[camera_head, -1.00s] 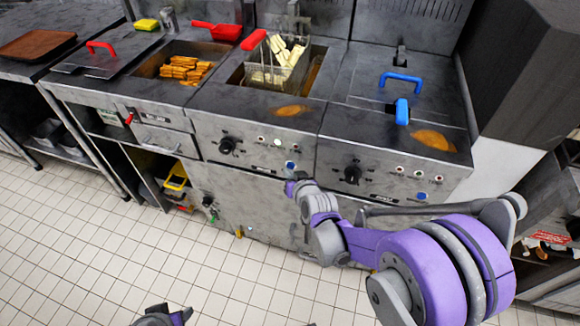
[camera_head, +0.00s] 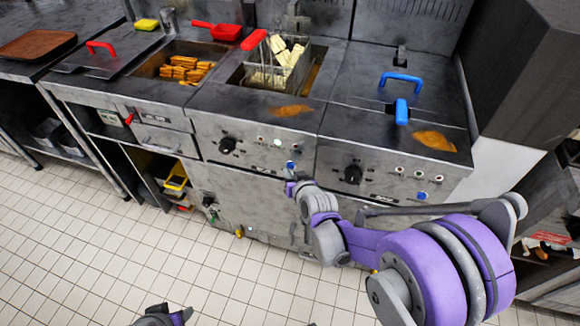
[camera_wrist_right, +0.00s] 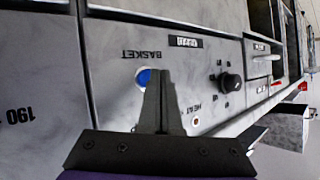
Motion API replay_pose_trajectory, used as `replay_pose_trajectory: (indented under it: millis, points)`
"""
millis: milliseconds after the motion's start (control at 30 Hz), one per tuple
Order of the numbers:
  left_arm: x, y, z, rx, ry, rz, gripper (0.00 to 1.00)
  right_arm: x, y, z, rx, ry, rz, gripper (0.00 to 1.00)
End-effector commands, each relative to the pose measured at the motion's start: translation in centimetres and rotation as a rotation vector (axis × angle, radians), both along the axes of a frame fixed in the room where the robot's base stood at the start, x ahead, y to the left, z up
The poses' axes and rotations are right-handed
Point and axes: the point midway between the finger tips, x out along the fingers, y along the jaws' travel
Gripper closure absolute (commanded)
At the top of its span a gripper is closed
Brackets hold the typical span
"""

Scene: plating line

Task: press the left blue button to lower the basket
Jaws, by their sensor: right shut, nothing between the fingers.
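The left blue button (camera_head: 291,165) is on the front panel of the middle fryer, below a row of small lights. In the right wrist view the blue button (camera_wrist_right: 144,77) shows by the word BASKET, partly covered by my fingers. My right gripper (camera_head: 290,186) is just below the button in the head view. In the right wrist view it (camera_wrist_right: 160,75) is shut and empty; I cannot tell whether it touches the button. The basket (camera_head: 278,68), with pale fries and a red handle, is at the middle fryer's well. My left gripper (camera_head: 165,317) shows only partly at the bottom edge.
A second blue button (camera_head: 421,195) is on the right fryer panel. A black knob (camera_head: 227,145) sits left of the left button and another black knob (camera_head: 353,174) to its right. The tiled floor (camera_head: 110,240) in front is clear.

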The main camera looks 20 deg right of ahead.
Motion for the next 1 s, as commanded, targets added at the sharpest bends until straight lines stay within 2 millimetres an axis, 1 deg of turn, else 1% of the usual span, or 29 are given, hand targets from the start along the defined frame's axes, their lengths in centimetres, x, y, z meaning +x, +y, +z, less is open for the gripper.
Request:
replay_pose_trajectory:
  millis: [467, 800, 1000]
  points:
    - [0.00, 0.00, 0.00, 0.000, 0.000, 0.000, 0.50, 0.00, 0.00, 0.00, 0.000, 0.000, 0.000, 1.00]
    - [0.00, 0.00, 0.01, 0.000, 0.000, 0.000, 0.50, 0.74, -0.51, 0.00, 0.000, 0.000, 0.000, 1.00]
    - [0.00, 0.00, 0.01, 0.000, 0.000, 0.000, 0.50, 0.76, -0.52, -0.01, 0.000, 0.000, 0.000, 1.00]
